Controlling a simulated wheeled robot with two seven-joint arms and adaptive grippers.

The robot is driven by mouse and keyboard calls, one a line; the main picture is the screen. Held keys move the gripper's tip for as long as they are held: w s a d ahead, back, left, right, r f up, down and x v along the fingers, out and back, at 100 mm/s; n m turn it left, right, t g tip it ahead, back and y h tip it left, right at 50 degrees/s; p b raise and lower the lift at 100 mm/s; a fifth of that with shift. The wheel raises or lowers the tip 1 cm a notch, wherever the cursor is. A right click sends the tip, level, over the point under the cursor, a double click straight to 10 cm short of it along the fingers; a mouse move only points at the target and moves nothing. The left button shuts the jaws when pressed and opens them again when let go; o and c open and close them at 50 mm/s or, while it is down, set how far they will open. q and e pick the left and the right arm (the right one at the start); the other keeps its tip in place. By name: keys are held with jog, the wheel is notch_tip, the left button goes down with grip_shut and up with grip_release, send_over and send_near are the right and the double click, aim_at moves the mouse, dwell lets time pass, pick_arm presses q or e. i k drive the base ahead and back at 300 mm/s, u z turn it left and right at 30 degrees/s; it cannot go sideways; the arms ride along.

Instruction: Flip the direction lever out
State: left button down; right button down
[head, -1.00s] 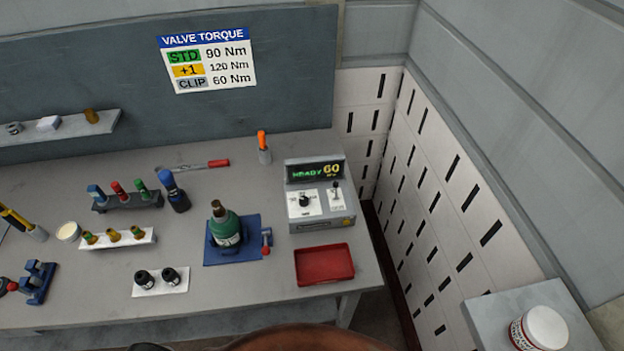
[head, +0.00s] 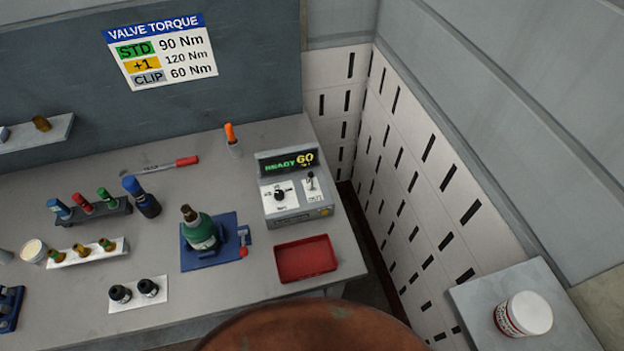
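The direction lever (head: 310,181) is a small toggle on the right plate of the grey torque control box (head: 298,218). A label beneath it appears to read OUT. The lever looks upright, but it is too small to tell its exact setting. A round knob (head: 280,195) sits on the plate to its left. The box's display (head: 287,163) reads READY 60. Neither of my grippers is in view.
A red tray (head: 305,259) lies in front of the box. A green cylinder (head: 201,232) stands in a blue fixture (head: 229,260) to the left. An orange-handled tool (head: 231,139) stands behind. A side table (head: 480,300) holds a white tub (head: 523,314).

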aim_at(310, 174)
jog(key=z, duration=1.8)
jog(key=k, duration=1.7)
jog(key=u, duration=1.55)
jog(key=i, duration=0.5)
jog(key=u, duration=0.1)
